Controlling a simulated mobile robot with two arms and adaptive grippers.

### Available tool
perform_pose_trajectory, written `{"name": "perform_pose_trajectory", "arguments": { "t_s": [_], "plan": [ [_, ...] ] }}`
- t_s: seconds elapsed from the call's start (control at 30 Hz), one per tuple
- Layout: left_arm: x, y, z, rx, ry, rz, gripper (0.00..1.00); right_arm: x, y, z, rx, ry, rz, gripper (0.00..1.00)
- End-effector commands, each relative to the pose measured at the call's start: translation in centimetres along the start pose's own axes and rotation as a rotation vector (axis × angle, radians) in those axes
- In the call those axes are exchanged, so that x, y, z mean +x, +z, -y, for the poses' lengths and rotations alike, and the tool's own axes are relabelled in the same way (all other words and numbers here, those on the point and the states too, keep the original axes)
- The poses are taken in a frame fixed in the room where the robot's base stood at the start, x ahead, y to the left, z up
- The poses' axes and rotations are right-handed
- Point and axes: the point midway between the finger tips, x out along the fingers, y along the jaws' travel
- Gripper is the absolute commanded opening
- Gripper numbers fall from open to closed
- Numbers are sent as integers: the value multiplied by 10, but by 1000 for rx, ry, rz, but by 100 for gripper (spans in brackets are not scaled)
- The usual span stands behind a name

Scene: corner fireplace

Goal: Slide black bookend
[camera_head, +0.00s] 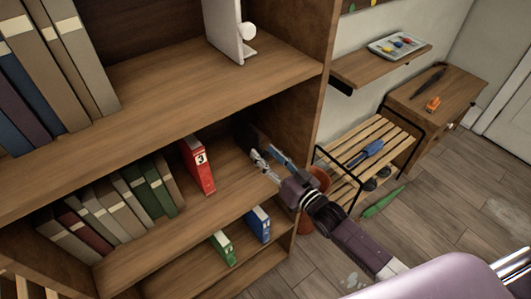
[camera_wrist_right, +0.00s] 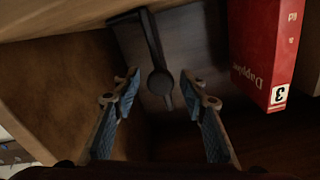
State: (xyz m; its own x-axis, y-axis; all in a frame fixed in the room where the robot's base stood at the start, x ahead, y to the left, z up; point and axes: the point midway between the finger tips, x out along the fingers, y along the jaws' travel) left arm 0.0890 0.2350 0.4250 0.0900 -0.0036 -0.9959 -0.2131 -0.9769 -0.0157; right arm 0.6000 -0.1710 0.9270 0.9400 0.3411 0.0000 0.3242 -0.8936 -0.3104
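The black bookend (camera_head: 246,132) stands on the middle shelf of the bookcase at its right end, in shadow and partly hidden by my right gripper. In the right wrist view the black bookend (camera_wrist_right: 137,52) shows a dark panel, a raised bar and a round knob. My right gripper (camera_head: 265,158) reaches into that shelf from the right. In the right wrist view my right gripper (camera_wrist_right: 161,88) is open, with its blue-padded fingers apart on either side of the knob. I cannot tell whether they touch it. My left gripper is not in view.
A red binder numbered 3 (camera_head: 198,166) stands left of the bookend, with a gap between. Books (camera_head: 120,205) fill the shelf's left. Green (camera_head: 222,248) and blue (camera_head: 258,224) binders stand below. A white bookend (camera_head: 224,28) is above. A slatted rack (camera_head: 350,150) stands right.

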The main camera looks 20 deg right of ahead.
Motion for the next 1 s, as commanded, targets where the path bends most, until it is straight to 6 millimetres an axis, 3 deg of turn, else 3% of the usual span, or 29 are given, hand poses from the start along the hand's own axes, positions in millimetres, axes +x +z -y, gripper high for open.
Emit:
{"name": "perform_pose_trajectory", "arguments": {
  "t_s": [0.33,0.7,1.0],
  "plan": [
    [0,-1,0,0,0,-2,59,4,0,0,0,-1,1,38],
    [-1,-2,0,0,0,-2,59,4,0,0,-1,0,1,0],
    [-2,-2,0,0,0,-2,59,4,1,2,0,0,1,0]
  ]
}}
